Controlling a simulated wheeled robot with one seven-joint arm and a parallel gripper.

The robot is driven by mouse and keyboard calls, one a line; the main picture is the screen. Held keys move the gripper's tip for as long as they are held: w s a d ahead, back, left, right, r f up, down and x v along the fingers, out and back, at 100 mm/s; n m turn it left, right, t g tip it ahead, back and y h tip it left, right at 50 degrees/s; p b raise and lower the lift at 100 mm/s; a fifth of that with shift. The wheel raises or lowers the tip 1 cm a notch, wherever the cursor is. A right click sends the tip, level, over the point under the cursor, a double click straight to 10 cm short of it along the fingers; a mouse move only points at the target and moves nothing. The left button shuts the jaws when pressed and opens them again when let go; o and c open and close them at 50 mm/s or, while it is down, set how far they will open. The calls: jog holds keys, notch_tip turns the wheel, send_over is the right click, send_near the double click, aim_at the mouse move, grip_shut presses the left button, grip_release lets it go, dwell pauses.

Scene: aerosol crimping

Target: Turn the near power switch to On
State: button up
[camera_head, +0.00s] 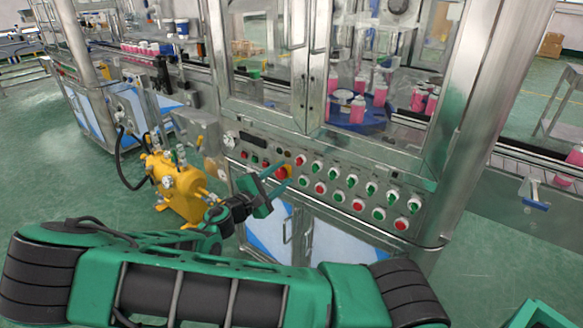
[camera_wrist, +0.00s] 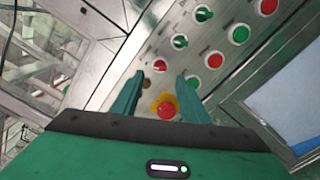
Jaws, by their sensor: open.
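The control panel (camera_head: 330,186) runs along the machine's front, with a row of green-handled rotary switches (camera_head: 333,174) above rows of green and red buttons. Which control is the near power switch I cannot tell; no label is readable. My gripper (camera_head: 281,181) is at the panel's left part, close to a red mushroom button on a yellow base (camera_head: 286,171). In the wrist view my gripper (camera_wrist: 160,84) is open and empty. The red mushroom button (camera_wrist: 166,109) shows between its fingers, and a small brown round part (camera_wrist: 147,83) is beside the left finger. Green rotary switches (camera_wrist: 180,41) are beyond the fingertips.
A yellow pump unit (camera_head: 177,188) with a black hose stands left of the panel. A gauge (camera_head: 229,139) is at the panel's left end. Glass doors (camera_head: 275,60) and pink bottles (camera_head: 358,106) are above. A steel post (camera_head: 480,110) stands right.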

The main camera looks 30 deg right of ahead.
aim_at(297, 163)
jog(key=x, duration=0.7)
jog(key=shift+f, duration=0.1)
